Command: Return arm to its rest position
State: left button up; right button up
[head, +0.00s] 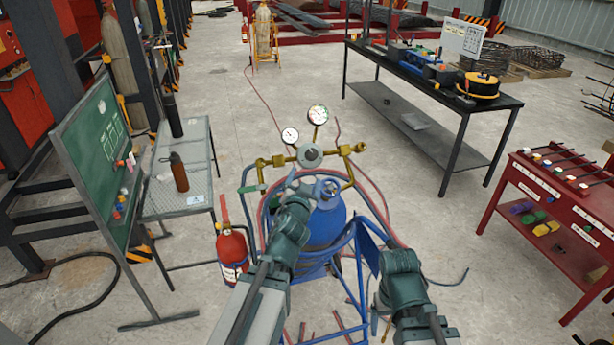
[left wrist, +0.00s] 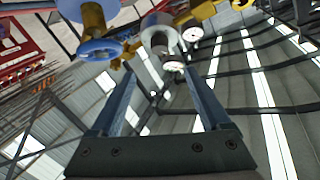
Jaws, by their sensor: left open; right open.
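My left arm (head: 262,285) reaches forward from the bottom of the head view to the blue gas cylinder (head: 328,222). My left gripper (head: 298,182) is by the cylinder's top, just below the brass regulator (head: 309,156); its fingers are hard to make out there. In the left wrist view, the left gripper (left wrist: 158,72) has its two fingers apart with nothing held between them. Brass fittings and a blue knob (left wrist: 98,50) show beyond the fingertips. My right arm (head: 402,285) is bent low at the right of the cylinder. Its gripper is hidden.
The cylinder stands in a blue cart (head: 345,245) with red hoses around it. A fire extinguisher (head: 232,252) is close left of my left arm. A grey table (head: 200,150), a black workbench (head: 430,85) and a red table (head: 550,190) stand around. Floor between cart and red table is mostly clear.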

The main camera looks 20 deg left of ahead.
pick_arm(q)
jog(key=shift+f, duration=0.1)
dwell(0.3)
jog(key=s+d+f+n+g+b, duration=0.1)
jog(key=s+d+f+g, duration=0.25)
jog(key=f, duration=0.35)
jog(key=s+d+f+n+g+b, duration=0.1)
jog(key=s+d+f+g, duration=0.3)
jog(key=f, duration=0.4)
jog(key=s+d+f+m+g, duration=0.1)
jog(key=s+d+f+g, duration=0.1)
jog(key=s, duration=0.3)
jog(key=s+d+f+m+g+h, duration=0.1)
jog(key=s+d+f+g, duration=0.1)
jog(key=s+d+g, duration=0.2)
jog(key=s+d+f+g, duration=0.3)
jog(key=s, duration=0.4)
jog(key=shift+s+d+m+b, duration=0.15)
jog(key=shift+s+m+b, duration=0.2)
jog(key=shift+s+m, duration=0.05)
jog(key=shift+f, duration=0.15)
